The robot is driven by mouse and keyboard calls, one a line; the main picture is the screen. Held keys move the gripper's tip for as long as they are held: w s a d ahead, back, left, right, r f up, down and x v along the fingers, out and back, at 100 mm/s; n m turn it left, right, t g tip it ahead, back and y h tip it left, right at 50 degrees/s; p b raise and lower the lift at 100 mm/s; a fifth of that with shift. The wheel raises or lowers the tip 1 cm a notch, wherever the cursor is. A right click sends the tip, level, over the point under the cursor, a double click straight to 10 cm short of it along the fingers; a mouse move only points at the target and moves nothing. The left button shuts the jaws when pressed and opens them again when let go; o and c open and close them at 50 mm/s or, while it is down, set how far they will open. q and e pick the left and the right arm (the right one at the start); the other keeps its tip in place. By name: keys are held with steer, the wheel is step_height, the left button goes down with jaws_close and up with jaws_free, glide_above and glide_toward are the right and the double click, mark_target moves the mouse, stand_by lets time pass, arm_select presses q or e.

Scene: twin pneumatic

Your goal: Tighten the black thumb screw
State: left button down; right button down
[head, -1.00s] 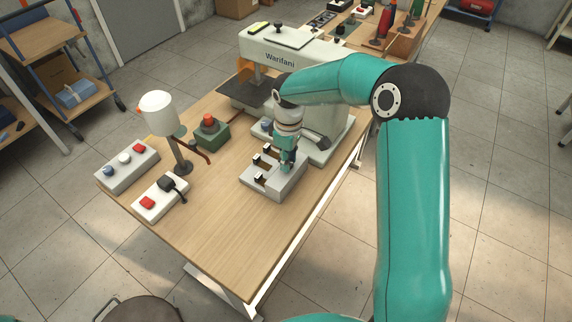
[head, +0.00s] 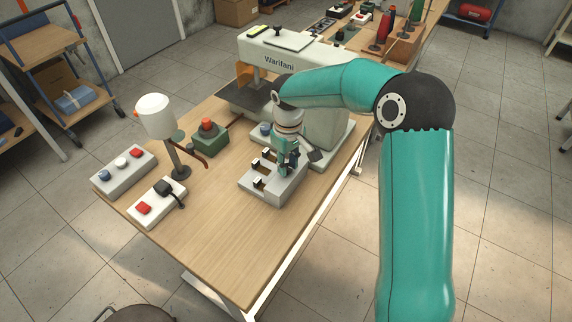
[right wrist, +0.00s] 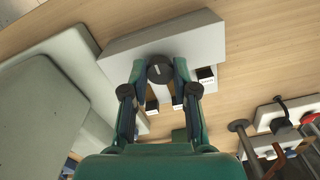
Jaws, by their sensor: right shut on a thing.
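My right gripper (head: 287,166) points down over a light grey block fixture (head: 289,189) on the wooden table. In the right wrist view its two fingers (right wrist: 159,84) are closed around a round black thumb screw (right wrist: 159,67) on the grey block (right wrist: 205,46). In the head view the gripper hides the screw. Small black-and-white pieces (head: 260,181) stand in the fixture, to the left of the gripper. My left gripper is not in view.
A white machine marked Warifani (head: 325,62) stands close behind the gripper. A lamp-like stand (head: 158,118), a green box with a red button (head: 209,138) and two button boxes, one grey (head: 124,172) and one white (head: 157,205), stand left. The table front (head: 232,240) is clear.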

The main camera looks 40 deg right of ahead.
mark_target(288, 167)
steer(key=shift+s+f, duration=0.15)
steer(key=shift+s, duration=0.1)
steer(key=c, duration=0.9)
jaws_free()
steer(key=shift+w, duration=0.1)
steer(key=shift+r, duration=0.7)
step_height(288, 167, up, 11)
steer(key=shift+f, duration=0.15)
